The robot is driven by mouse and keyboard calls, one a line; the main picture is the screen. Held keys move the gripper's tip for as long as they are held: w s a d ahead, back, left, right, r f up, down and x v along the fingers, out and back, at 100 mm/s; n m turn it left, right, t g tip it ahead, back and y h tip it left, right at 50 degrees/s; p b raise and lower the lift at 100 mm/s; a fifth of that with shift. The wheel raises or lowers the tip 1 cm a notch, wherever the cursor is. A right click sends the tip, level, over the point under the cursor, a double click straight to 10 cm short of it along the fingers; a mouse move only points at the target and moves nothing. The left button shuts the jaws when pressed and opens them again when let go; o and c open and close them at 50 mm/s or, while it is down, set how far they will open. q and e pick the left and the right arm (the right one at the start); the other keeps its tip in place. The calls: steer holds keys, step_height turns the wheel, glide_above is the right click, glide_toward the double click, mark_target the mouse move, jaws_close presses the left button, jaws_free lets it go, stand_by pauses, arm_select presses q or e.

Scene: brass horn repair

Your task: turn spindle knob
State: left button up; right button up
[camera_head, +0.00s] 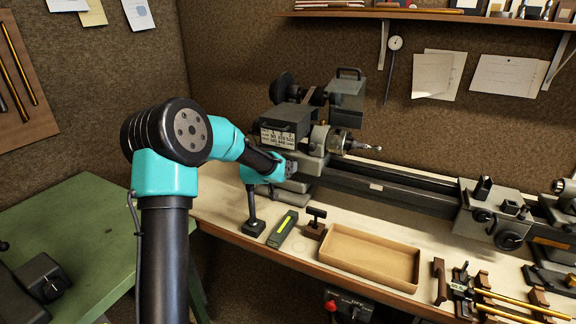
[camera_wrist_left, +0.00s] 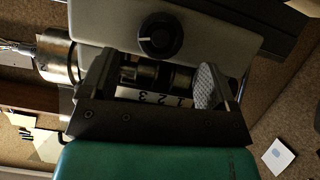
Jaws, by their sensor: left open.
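The lathe headstock (camera_head: 285,128) stands against the back wall, with a number plate on its front. In the left wrist view a round black knob (camera_wrist_left: 160,35), seemingly the spindle knob, sits on a pale grey panel (camera_wrist_left: 215,30). My left gripper (camera_wrist_left: 155,75) is open and empty, its two fingers spread below the knob in that picture. The knob lies beyond the fingertips and is not between them. In the head view my left gripper (camera_head: 288,167) is close to the headstock front; the knob cannot be made out there. My right gripper is not in view.
The chuck (camera_head: 340,142) points right from the headstock. A cardboard tray (camera_head: 370,257), a green-marked grey device (camera_head: 283,228) and a small clamp (camera_head: 315,222) stand along the bench front. The carriage (camera_head: 495,210) and brass rods (camera_head: 515,300) are at the right.

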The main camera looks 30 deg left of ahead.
arm_select(q)
steer(key=x, duration=0.4)
steer(key=shift+w+f, duration=0.15)
steer(key=shift+w, duration=0.1)
steer(key=shift+c, duration=0.5)
steer(key=c, duration=0.8)
steer(key=shift+d+m+y, duration=0.15)
steer(key=shift+m+y, duration=0.55)
steer(key=shift+m, duration=0.4)
steer(key=o, duration=0.9)
steer(key=shift+s, duration=0.1)
